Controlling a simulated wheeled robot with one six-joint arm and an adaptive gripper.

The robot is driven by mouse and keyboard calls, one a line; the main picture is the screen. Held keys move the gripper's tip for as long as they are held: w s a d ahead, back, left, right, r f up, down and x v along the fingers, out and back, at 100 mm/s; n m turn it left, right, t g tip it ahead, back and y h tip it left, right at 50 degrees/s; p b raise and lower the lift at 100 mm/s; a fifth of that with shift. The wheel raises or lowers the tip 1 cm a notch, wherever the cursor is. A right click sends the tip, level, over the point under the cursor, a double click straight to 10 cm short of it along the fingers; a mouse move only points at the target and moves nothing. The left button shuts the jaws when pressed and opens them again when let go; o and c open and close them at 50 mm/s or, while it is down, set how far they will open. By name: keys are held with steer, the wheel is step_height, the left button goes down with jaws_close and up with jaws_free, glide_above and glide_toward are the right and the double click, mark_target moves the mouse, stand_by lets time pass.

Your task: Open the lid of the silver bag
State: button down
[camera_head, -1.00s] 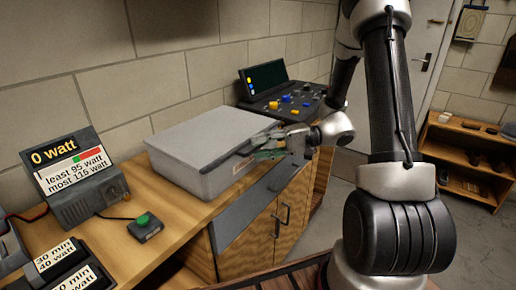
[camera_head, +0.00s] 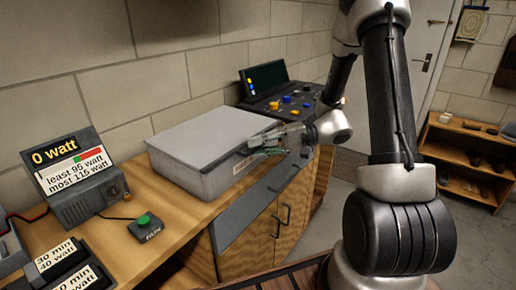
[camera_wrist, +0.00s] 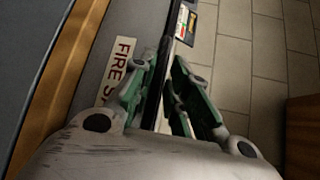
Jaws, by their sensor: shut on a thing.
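The silver bag (camera_head: 205,138) is a flat grey box-like case on the wooden workbench. Its lid lies flat and looks closed. My gripper (camera_head: 270,139) is at the bag's front edge towards the right corner. The wrist view shows the bag's grey front wall with a white label (camera_wrist: 119,70) reading "FIRE S", partly hidden by a finger. The green-padded fingers of my gripper (camera_wrist: 165,92) are shut around a thin dark edge of the lid (camera_wrist: 163,55), one finger on each side. The contact at the tips is partly hidden.
A meter reading "0 watt" (camera_head: 75,180) and a green button box (camera_head: 146,228) stand left of the bag. A control console (camera_head: 285,98) stands behind it at the right. Drawers and cabinet doors (camera_head: 262,235) are below. A wooden shelf (camera_head: 465,150) stands at the far right.

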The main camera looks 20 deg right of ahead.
steer(key=shift+r, duration=0.6)
steer(key=w+a+r+m+g+h, duration=0.1)
steer(key=w+a+r+m+h, duration=0.15)
steer(key=r, duration=0.55)
steer(key=w+a+r+m+g+h, duration=0.1)
steer(key=w+r, duration=0.2)
steer(key=r, duration=0.6)
steer(key=w+a+r+h, duration=0.1)
steer(key=w+a+r, duration=0.9)
steer(key=w, duration=0.4)
steer(key=shift+w+a+r+g, duration=0.15)
steer(key=shift+a+r+g, duration=0.15)
steer(key=shift+a+g, duration=0.1)
steer(key=shift+m, duration=0.25)
steer(key=c, duration=1.6)
jaws_free()
steer(key=shift+o, duration=0.4)
steer(key=shift+w+a+f, duration=0.1)
steer(key=shift+w+f, duration=0.05)
